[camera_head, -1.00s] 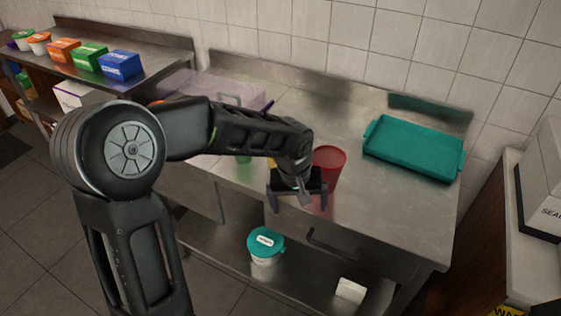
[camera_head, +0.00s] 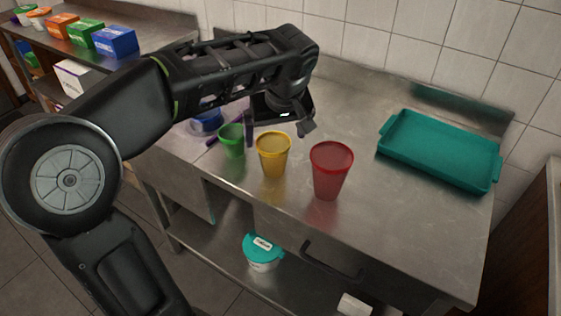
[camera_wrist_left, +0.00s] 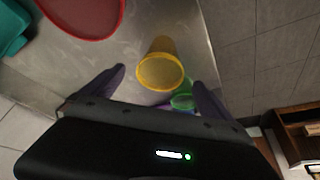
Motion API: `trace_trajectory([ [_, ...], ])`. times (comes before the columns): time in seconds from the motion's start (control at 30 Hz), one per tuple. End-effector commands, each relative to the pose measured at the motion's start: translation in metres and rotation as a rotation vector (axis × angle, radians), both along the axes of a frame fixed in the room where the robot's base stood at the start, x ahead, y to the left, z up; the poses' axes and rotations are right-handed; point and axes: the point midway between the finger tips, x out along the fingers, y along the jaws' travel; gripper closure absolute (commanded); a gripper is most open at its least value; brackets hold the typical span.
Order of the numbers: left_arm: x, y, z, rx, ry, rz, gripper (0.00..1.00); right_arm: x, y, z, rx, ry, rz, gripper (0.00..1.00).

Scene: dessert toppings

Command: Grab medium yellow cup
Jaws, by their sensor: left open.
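The yellow cup (camera_head: 273,158) stands upright on the steel counter, between the smaller green cup (camera_head: 232,142) and the larger red cup (camera_head: 330,172). My left gripper (camera_head: 278,128) is open and empty, above and just behind the yellow cup. In the left wrist view the yellow cup (camera_wrist_left: 160,66) appears between the two open fingers, with no contact visible. The green cup (camera_wrist_left: 182,97) is partly hidden by the gripper there, and the red cup (camera_wrist_left: 85,12) is cut off at the top left. My right gripper is not in view.
A teal tray (camera_head: 442,150) lies at the counter's right. A blue item (camera_head: 206,121) sits behind the green cup, partly hidden by my arm. A teal-lidded tub (camera_head: 261,252) stands on the lower shelf. Coloured boxes (camera_head: 115,41) stand on the left shelf.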

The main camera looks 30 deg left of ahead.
Motion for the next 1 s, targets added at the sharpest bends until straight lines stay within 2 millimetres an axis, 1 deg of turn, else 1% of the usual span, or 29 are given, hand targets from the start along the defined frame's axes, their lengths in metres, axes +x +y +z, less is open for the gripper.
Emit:
trace_trajectory([
  [0.03, 0.0, 0.0, -0.008, 0.001, -0.001, 0.001, 0.03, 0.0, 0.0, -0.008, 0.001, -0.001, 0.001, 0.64],
  [0.07, 0.0, 0.0, -0.009, 0.001, -0.001, 0.001, 0.03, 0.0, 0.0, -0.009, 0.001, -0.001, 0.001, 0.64],
  [0.4, 0.0, 0.0, -0.008, 0.0, 0.0, 0.0, 0.03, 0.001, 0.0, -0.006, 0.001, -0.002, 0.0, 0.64],
  [0.7, 0.006, 0.008, -0.03, 0.0, 0.0, 0.0, 0.03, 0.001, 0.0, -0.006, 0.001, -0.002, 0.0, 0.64],
  [1.0, 0.007, 0.009, -0.032, 0.0, 0.0, 0.0, 0.03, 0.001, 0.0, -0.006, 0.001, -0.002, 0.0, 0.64],
])
